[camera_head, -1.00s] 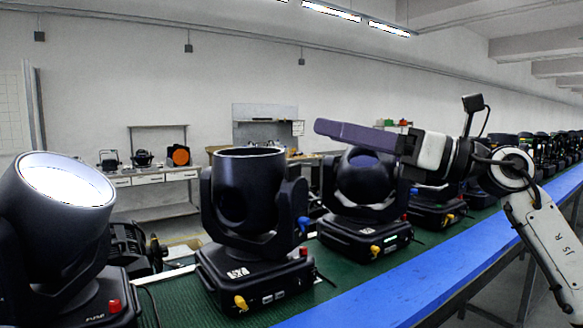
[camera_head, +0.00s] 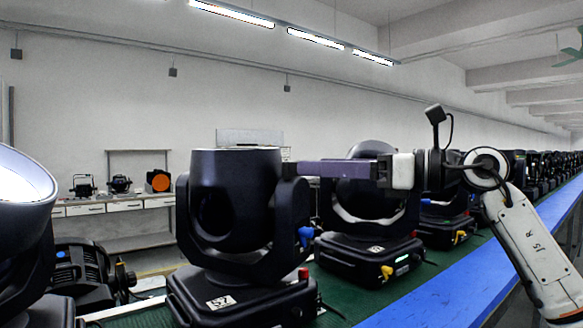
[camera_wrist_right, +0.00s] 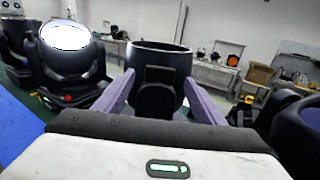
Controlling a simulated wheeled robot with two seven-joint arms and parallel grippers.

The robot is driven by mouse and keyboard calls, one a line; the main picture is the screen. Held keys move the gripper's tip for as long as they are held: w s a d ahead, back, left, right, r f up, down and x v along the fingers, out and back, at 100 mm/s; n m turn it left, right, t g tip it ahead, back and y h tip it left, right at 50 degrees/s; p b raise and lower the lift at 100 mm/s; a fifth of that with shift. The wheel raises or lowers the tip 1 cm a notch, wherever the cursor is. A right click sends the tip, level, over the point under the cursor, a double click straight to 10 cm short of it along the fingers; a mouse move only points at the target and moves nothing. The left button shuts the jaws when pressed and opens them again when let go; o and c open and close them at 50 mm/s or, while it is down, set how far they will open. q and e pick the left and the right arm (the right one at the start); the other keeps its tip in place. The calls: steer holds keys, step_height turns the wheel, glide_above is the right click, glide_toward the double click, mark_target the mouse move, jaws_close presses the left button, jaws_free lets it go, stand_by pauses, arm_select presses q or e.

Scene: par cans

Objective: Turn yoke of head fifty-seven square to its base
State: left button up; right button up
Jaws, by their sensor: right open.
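Head fifty-seven (camera_head: 235,200) is a black moving-head lamp, its barrel pointing up, with a white "57" label (camera_head: 220,302) on its base (camera_head: 245,295). Its yoke (camera_head: 292,215) has an upright arm on each side of the barrel; I cannot tell the yoke's exact angle to the base. My right gripper (camera_head: 302,168) comes in from the right, level, its purple fingers at the right yoke arm. In the right wrist view the open fingers (camera_wrist_right: 158,88) stand on either side of the black yoke arm (camera_wrist_right: 157,98); contact is unclear. My left gripper is out of view.
Another head (camera_head: 368,215) stands close on the right, behind my right gripper. A head with a bright lens (camera_head: 22,190) is at the left edge. A blue rail (camera_head: 440,285) runs along the green bench (camera_head: 340,300). A workbench (camera_head: 125,205) lies behind.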

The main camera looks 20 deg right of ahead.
mark_target(292, 166)
steer(key=p+x, duration=0.1)
steer(key=x, duration=0.5)
steer(key=shift+w+a+f, duration=0.1)
steer(key=shift+w+a, duration=0.15)
steer(key=shift+w, duration=0.05)
